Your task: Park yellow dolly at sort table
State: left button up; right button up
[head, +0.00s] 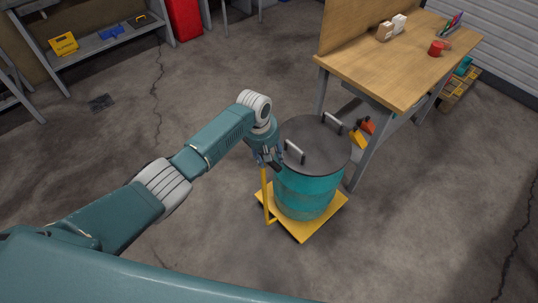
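The yellow dolly (304,230) stands on the concrete floor with a teal drum (307,192) upright on it. The drum has a dark lid (322,150) with two light handles. The dolly's yellow upright handle (266,195) rises at its left side. My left gripper (270,160) is at the top of this handle, close to the drum's left side. Its fingers are small and dark here, so whether they close on the handle is unclear. A wooden-topped table (395,75) stands just behind and right of the dolly. My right gripper is not in view.
A grey shelf (100,42) and a red cabinet (184,20) stand at the back left. The floor in front and to the right is clear.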

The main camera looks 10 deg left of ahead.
pick_arm(q)
notch_tip(320, 180, up, 12)
jog(key=s+a, duration=0.1)
jog(key=shift+s+a, duration=0.2)
jog(key=shift+s, duration=0.2)
jog(key=shift+f, duration=0.1)
